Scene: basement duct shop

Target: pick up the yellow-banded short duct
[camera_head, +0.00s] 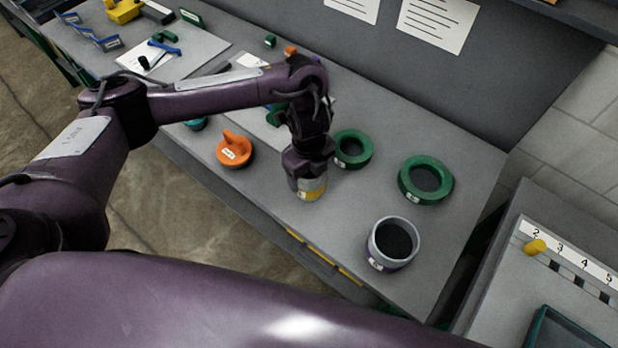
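The short duct with the yellow band (312,193) stands upright on the grey bench near its front edge. It is pale grey with a yellow band low on its side. My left gripper (308,174) points down right over it and covers its top and rear. The fingers are hidden against the duct, so I cannot tell whether they are closed on it. The duct seems to rest on the bench. My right gripper is not in view.
A purple-banded duct (391,243) stands to the right. Green rings (427,160) (366,150) lie behind, and an orange handled piece (233,152) lies left. A numbered board (572,257) with a yellow peg (535,247) is at far right. The bench between the ducts is clear.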

